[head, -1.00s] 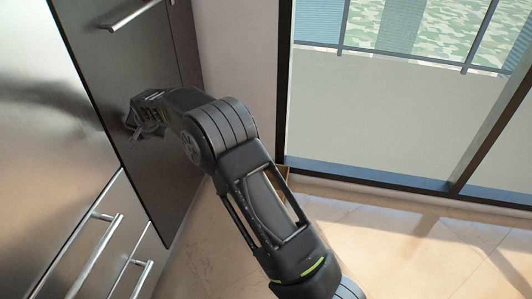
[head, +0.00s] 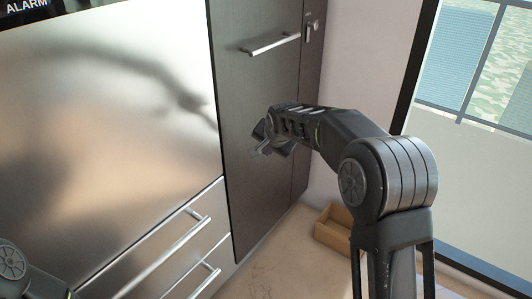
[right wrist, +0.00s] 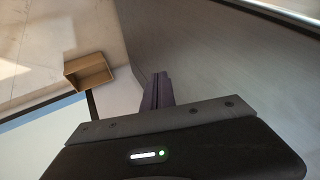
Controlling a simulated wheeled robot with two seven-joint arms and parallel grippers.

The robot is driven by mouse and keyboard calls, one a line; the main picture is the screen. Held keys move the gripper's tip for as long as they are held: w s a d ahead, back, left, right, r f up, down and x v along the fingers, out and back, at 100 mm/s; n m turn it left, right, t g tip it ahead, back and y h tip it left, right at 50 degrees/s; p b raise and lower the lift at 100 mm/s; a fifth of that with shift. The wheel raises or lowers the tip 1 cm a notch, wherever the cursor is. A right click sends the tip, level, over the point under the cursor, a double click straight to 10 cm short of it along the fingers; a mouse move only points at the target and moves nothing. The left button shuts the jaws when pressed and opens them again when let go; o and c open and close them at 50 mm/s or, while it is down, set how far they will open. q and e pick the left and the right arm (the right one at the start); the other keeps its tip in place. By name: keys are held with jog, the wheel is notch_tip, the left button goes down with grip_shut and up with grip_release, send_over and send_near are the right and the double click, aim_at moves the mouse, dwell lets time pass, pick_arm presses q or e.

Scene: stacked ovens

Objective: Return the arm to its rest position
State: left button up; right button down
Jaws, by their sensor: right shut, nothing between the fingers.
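My right arm reaches in from the lower right of the head view. Its gripper (head: 262,146) is in front of the dark tall cabinet door (head: 250,90), below that door's bar handle (head: 271,44). I cannot tell whether it touches the door. In the right wrist view the fingers (right wrist: 157,92) are together with nothing between them, close to a grey panel surface. Part of my left arm shows at the lower left of the head view; its gripper is out of the picture.
A large steel front (head: 110,130) fills the left, with barred drawers (head: 165,255) below it. An open cardboard box (head: 335,228) lies on the floor by the wall; it also shows in the right wrist view (right wrist: 88,70). A window (head: 475,130) is at the right.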

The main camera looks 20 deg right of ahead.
dwell(0.5)
jog(key=s+a+f+n+y, duration=0.1)
jog(key=s+a+f+n, duration=0.25)
jog(key=f, duration=0.35)
jog(key=s+a+f+n+g+y, duration=0.1)
jog(key=s+a+f+n, duration=0.1)
jog(key=s+a+f, duration=0.35)
jog(key=s+a+f+n+y, duration=0.1)
jog(key=s+a+f+n, duration=0.15)
jog(key=f, duration=0.65)
jog(key=s+a+f+n+g, duration=0.1)
jog(key=s+a+f, duration=0.1)
jog(key=s+f, duration=0.45)
jog(key=s+a+f+g, duration=0.2)
jog(key=s+f, duration=0.1)
jog(key=s, duration=0.7)
jog(key=s+a+f+g+y, duration=0.2)
jog(key=s+f+g, duration=0.15)
jog(key=s, duration=1.15)
pick_arm(q)
notch_tip(320, 180, up, 14)
jog(key=p, duration=1.3)
jog(key=shift+f+p, duration=0.2)
jog(key=shift+p, duration=0.1)
pick_arm(e)
notch_tip(320, 180, up, 13)
jog(key=m, duration=0.1)
jog(key=shift+w+t, duration=0.2)
jog(key=shift+t, duration=0.25)
